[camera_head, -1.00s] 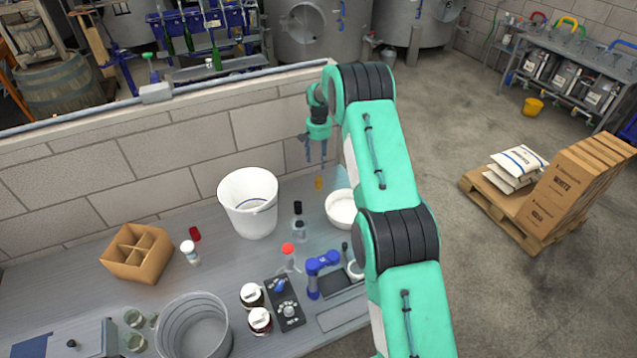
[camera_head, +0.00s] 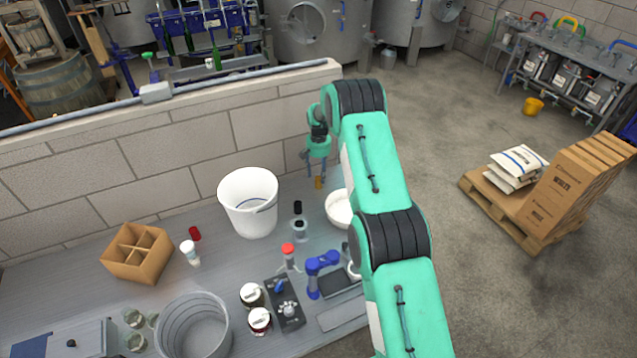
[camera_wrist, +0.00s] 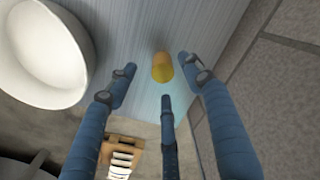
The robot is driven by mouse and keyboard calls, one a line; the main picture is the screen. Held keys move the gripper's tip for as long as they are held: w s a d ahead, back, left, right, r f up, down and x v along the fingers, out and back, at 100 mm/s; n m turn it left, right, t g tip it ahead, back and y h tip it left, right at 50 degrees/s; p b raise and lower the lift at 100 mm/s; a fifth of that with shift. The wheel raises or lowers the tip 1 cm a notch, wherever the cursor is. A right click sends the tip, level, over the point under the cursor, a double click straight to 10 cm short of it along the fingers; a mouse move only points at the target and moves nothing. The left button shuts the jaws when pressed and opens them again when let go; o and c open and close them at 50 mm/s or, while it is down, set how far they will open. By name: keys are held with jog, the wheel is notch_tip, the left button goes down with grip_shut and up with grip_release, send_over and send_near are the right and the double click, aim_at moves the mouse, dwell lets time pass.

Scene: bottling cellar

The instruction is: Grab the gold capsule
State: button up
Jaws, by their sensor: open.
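The gold capsule (camera_head: 318,183) stands on the metal bench near the wall, left of the white bowl. It also shows in the wrist view (camera_wrist: 162,68), just ahead of and between the spread fingers. My gripper (camera_head: 314,178) is open and points down, with its fingertips close to the capsule in the head view. In the wrist view three blue-grey fingers of my gripper (camera_wrist: 160,90) are apart with nothing between them but bench and the capsule beyond. I cannot tell whether any finger touches the capsule.
The white bowl (camera_head: 339,207) stands close beside the capsule, also large in the wrist view (camera_wrist: 45,50). The block wall (camera_head: 200,150) runs close behind. A white bucket (camera_head: 249,203), a black capsule (camera_head: 298,207) and a red capsule (camera_head: 194,233) lie further left on the bench.

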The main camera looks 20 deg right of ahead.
aim_at(319, 179)
jog(key=shift+f, duration=0.15)
jog(key=shift+f, duration=2.4)
jog(key=c, duration=0.7)
jog(key=shift+c, duration=0.2)
